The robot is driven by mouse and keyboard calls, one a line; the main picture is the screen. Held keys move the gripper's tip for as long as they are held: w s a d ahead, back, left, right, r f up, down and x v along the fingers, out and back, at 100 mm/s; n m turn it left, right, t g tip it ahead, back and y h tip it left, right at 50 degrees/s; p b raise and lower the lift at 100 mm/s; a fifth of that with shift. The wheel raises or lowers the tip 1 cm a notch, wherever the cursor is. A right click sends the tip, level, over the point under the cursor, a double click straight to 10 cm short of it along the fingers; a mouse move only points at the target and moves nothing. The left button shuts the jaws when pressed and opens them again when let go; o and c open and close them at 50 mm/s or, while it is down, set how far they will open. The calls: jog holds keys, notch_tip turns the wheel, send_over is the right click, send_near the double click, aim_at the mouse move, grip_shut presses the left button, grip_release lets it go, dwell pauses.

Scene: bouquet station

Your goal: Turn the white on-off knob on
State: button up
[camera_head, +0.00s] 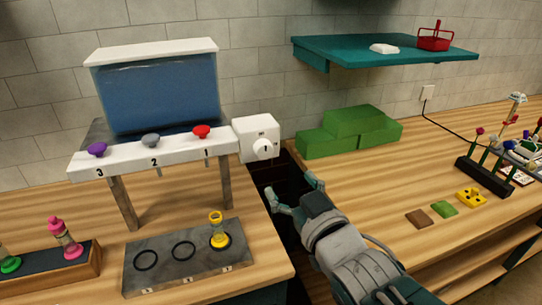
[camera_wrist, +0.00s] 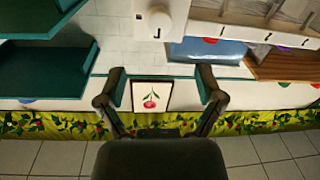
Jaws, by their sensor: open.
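The white on-off knob (camera_head: 264,149) is round and sits on the front of a white box (camera_head: 256,130) at the right end of the dispenser, in the head view. A dark mark shows on its face. In the wrist view the knob (camera_wrist: 158,20) is near the top centre, beyond the fingertips. My gripper (camera_head: 296,193) is open and empty, below and to the right of the knob, apart from it. In the wrist view my gripper (camera_wrist: 160,88) has its two fingers spread, with a cherry picture (camera_wrist: 151,97) showing between them in the background.
The dispenser's white shelf (camera_head: 140,158) carries purple, grey and red knobs under a blue tank (camera_head: 160,95). A yellow vial (camera_head: 218,232) stands on the grey ringed plate (camera_head: 135,284). Green blocks (camera_head: 350,135) lie right of the gap between counters. A teal shelf (camera_head: 375,52) hangs above.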

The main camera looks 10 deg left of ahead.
aim_at(266, 153)
jog(key=x, duration=1)
jog(key=shift+w+a, duration=0.15)
jog(key=shift+w, duration=0.1)
jog(key=c, duration=1.1)
